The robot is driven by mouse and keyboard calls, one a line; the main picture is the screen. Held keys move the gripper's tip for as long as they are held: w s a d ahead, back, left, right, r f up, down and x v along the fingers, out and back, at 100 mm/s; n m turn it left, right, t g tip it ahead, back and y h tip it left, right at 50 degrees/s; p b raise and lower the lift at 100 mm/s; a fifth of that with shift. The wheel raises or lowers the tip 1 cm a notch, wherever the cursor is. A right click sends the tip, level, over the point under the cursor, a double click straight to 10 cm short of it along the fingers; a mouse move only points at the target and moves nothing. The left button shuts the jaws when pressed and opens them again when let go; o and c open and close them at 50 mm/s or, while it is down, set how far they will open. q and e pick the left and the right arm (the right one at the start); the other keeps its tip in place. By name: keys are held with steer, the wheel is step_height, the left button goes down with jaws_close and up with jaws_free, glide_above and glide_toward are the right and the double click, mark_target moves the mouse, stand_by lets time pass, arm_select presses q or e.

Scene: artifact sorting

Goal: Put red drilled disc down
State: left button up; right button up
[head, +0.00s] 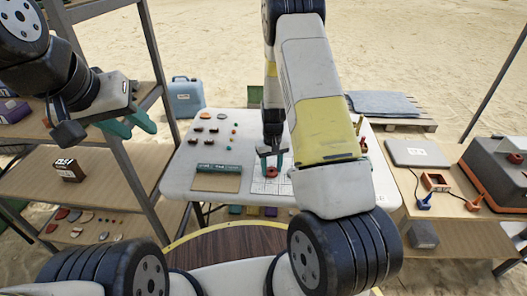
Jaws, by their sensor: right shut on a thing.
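The red drilled disc (271,172) is at the tips of my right gripper (271,161), over the white sheet with a printed grid (270,187) on the white table. The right gripper points down and is shut on the disc. I cannot tell whether the disc touches the sheet. My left gripper (142,124) has its teal fingers apart and is empty, near the shelf rack at the left.
The white table (180,170) also bears several small brown and coloured pieces (205,128) and a tan board with a green top edge (218,178). Left stands a shelf rack (120,165) with artifacts. Right, a wooden table (455,185) holds a laptop-like grey case (416,153) and tools.

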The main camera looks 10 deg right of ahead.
steer(key=o, duration=1.4)
steer(key=shift+f, duration=0.1)
